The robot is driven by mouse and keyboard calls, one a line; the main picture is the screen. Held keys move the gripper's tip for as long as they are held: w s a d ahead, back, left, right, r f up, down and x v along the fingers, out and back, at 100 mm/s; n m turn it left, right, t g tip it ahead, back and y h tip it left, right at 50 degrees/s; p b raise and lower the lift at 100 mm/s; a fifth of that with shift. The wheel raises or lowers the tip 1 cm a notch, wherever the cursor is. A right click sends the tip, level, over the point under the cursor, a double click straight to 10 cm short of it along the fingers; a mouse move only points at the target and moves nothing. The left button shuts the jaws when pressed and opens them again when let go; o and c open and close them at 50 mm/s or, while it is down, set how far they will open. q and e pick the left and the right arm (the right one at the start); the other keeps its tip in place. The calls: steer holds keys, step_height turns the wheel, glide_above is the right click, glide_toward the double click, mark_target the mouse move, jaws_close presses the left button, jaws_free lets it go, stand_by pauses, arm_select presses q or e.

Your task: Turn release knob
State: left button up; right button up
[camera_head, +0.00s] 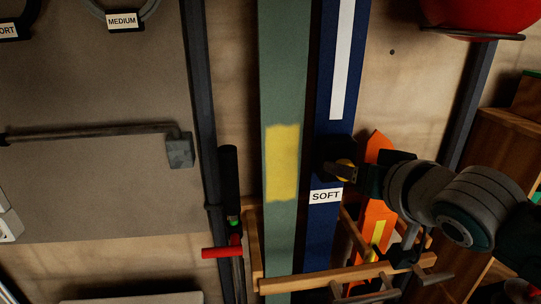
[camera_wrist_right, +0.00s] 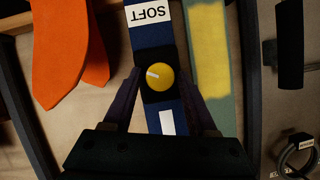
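A round yellow knob (camera_wrist_right: 160,76) with a white mark sits on a black block (camera_wrist_right: 153,90) on a blue board (camera_wrist_right: 150,35). A white label reading SOFT (camera_head: 326,196) is just below the block in the head view. My right gripper (camera_wrist_right: 160,80) is open, its two dark fingers on either side of the knob. I cannot tell whether the fingers touch the knob or block. In the head view the knob (camera_head: 345,171) is partly hidden by my right gripper (camera_head: 350,172). My left gripper is not in view.
A green board with a yellow patch (camera_head: 283,160) stands left of the blue board. Orange pointed boards (camera_head: 378,205) stand to the right, behind my right arm. A wooden rack (camera_head: 335,278) crosses below. A red-handled tool (camera_head: 222,252) hangs at left.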

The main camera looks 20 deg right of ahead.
jaws_close()
stand_by(0.5)
steer(key=shift+w+a+f+n+t+h+b, duration=0.1)
steer(key=shift+a+f+n+t+h+b, duration=0.2)
steer(key=shift+n+h+b, duration=1.85)
steer(key=shift+s+a+f+n+t+h+b, duration=0.1)
steer(key=shift+n+t+h+b, duration=0.6)
steer(key=shift+n+b, duration=2.55)
steer(key=shift+w+a+f+n+t+h+b, duration=0.15)
steer(key=shift+n+h+b, duration=1.5)
steer(key=shift+n, duration=2.15)
